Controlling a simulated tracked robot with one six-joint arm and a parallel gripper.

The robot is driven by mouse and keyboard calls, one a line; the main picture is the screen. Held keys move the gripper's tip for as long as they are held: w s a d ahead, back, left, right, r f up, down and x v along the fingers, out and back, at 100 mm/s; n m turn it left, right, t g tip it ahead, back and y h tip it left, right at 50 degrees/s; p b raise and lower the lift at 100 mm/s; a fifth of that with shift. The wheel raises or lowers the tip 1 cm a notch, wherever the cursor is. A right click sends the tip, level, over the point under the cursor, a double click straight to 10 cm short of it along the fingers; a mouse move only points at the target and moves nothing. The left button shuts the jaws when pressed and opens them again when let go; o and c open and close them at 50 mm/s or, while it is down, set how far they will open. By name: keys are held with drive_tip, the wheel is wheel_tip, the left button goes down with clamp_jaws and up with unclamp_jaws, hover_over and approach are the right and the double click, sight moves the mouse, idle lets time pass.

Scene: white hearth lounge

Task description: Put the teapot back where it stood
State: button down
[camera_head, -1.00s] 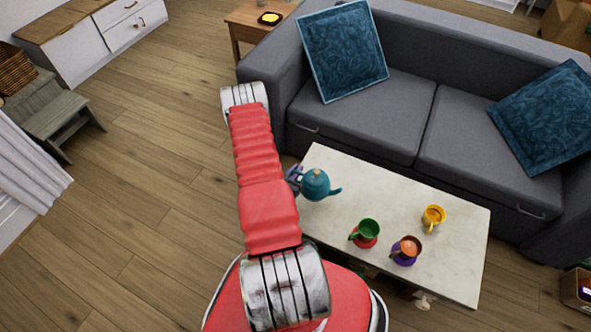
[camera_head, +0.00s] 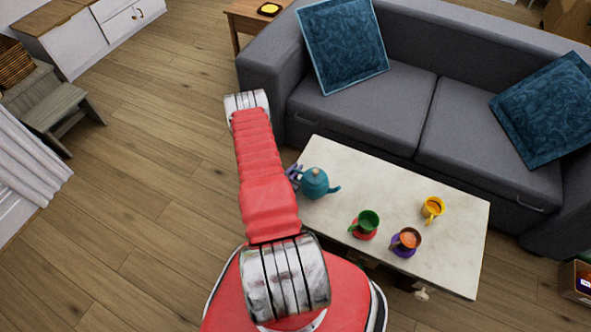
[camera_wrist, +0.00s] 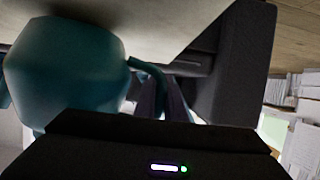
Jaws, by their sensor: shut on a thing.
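The teal teapot (camera_head: 315,184) is at the left end of the pale coffee table (camera_head: 450,268), its spout pointing right. My gripper (camera_head: 295,176) reaches it from the left and is shut on it, mostly hidden behind my red arm and the pot. In the wrist view the teapot (camera_wrist: 65,70) fills the left side, close to the gripper's dark body, with a teal curved part beside the fingers (camera_wrist: 165,100). I cannot tell whether the pot's base touches the table top.
The grey sofa (camera_head: 370,110) is close behind.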

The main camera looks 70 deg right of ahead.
drive_tip(key=shift+f, duration=0.5)
idle(0.6)
drive_tip(key=c, duration=1.7)
unclamp_jaws()
drive_tip(key=shift+c, duration=0.2)
drive_tip(key=shift+f, duration=0.1)
drive_tip(key=shift+a, duration=0.1)
drive_tip(key=v, duration=1.3)
drive_tip(key=shift+a, duration=0.25)
drive_tip(key=shift+w, duration=0.1)
